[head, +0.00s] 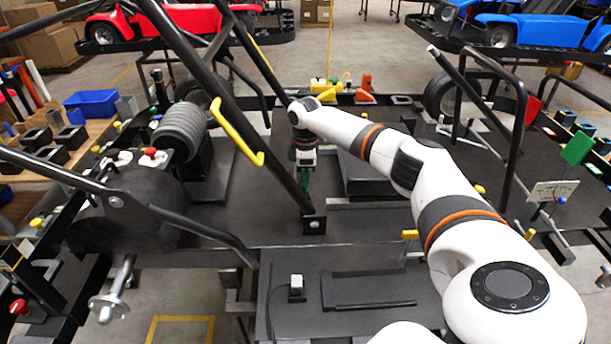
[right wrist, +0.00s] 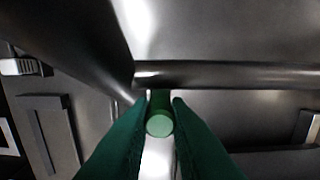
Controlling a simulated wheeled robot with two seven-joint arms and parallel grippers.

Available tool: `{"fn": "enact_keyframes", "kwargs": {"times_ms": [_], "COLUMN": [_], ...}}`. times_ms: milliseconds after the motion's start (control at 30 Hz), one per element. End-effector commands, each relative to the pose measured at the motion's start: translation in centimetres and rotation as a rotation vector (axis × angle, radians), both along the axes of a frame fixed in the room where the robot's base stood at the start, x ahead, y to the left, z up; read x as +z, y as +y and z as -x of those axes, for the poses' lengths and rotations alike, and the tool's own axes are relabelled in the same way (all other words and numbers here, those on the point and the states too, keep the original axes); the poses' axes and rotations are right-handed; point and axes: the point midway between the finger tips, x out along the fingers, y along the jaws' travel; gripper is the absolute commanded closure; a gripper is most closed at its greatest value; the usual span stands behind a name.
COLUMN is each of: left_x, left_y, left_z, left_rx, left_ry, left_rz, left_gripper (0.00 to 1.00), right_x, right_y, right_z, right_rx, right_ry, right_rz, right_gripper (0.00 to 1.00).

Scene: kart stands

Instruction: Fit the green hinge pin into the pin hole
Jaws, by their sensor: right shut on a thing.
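My right arm reaches in from the lower right of the head view. Its gripper (head: 304,180) points down behind a slanted black bar, over the dark kart frame. In the right wrist view the two green fingers (right wrist: 163,104) are shut on the green hinge pin (right wrist: 159,124), whose round end faces the camera. The pin's far end lies close to a dark crossing tube; I cannot tell whether they touch. The pin hole cannot be made out in either view. I cannot make out the pin apart from the green fingers in the head view. My left gripper is not in view.
The slanted black bar (head: 250,120) with a yellow handle (head: 238,135) stands close left of the right gripper. A black hoop (head: 515,110) rises at the right. Flat dark plates (head: 350,285) lie in front.

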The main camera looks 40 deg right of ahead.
Motion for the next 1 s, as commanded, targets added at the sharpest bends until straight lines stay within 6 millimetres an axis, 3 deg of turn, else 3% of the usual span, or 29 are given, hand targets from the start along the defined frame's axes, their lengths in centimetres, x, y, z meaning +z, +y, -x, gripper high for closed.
{"fn": "enact_keyframes", "kwargs": {"times_ms": [100,433,467,533,867,1000], "left_x": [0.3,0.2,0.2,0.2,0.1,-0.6], "left_y": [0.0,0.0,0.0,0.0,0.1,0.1], "left_z": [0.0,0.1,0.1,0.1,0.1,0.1], "left_rx": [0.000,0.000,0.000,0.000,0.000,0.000], "left_ry": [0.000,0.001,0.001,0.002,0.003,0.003], "left_rz": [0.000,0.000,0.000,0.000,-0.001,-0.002], "left_gripper": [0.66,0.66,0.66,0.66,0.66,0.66], "right_x": [-0.9,-1.2,-1.3,-1.2,-0.8,0.9], "right_y": [-0.1,0.0,0.0,0.0,-0.1,0.0], "right_z": [0.0,0.0,0.0,0.0,0.0,-0.1], "right_rx": [-0.001,0.000,0.000,0.000,0.000,0.001], "right_ry": [0.001,-0.001,-0.001,-0.001,-0.002,-0.004], "right_rz": [0.001,0.001,0.001,0.001,0.001,0.000], "right_gripper": [1.00,1.00,0.83,0.75,0.75,0.75]}}
